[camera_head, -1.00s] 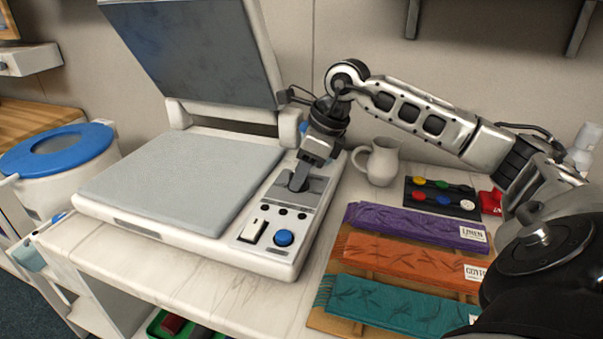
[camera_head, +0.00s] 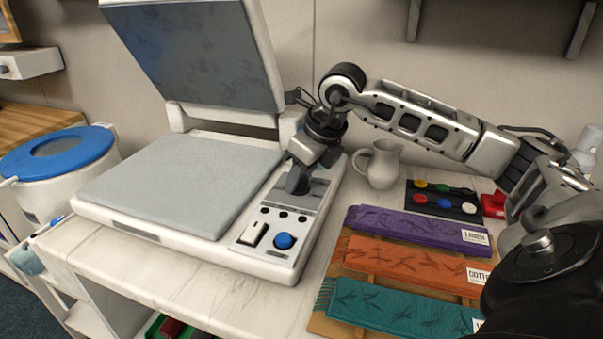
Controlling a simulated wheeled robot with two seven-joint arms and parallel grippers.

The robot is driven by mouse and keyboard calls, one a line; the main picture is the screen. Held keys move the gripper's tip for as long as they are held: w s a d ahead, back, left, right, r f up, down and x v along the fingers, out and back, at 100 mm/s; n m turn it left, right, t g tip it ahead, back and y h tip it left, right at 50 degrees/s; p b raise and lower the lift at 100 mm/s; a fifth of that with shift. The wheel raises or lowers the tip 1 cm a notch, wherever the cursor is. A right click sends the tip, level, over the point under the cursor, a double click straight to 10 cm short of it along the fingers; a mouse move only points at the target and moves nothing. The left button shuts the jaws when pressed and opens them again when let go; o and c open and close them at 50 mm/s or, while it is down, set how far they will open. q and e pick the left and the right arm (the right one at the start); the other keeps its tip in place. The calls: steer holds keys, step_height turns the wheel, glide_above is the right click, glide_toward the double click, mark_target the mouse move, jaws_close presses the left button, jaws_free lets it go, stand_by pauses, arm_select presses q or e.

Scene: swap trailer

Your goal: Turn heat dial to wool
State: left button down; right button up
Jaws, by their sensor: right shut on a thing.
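A white heat press (camera_head: 130,228) stands on the counter with its grey lid raised. Its control panel (camera_head: 262,262) on the right side carries a blue button (camera_head: 284,241), a white rocker switch (camera_head: 254,234) and a row of small black dots. My right gripper (camera_head: 297,186) points down at the upper part of this panel and is shut on the heat dial there. The gripper hides the dial and its markings, so the dial's setting cannot be read. My left gripper is not in view.
Purple (camera_head: 415,227), orange (camera_head: 410,262) and teal (camera_head: 395,306) folded cloths with labels lie on a wooden board right of the press. A white pitcher (camera_head: 380,165) and a black tray with coloured discs (camera_head: 443,200) stand behind them. A blue-lidded bin (camera_head: 55,155) is at left.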

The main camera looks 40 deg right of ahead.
steer(key=o, duration=1)
steer(key=p+v, duration=0.1)
steer(key=v, duration=1.5)
steer(key=shift+p, duration=0.3)
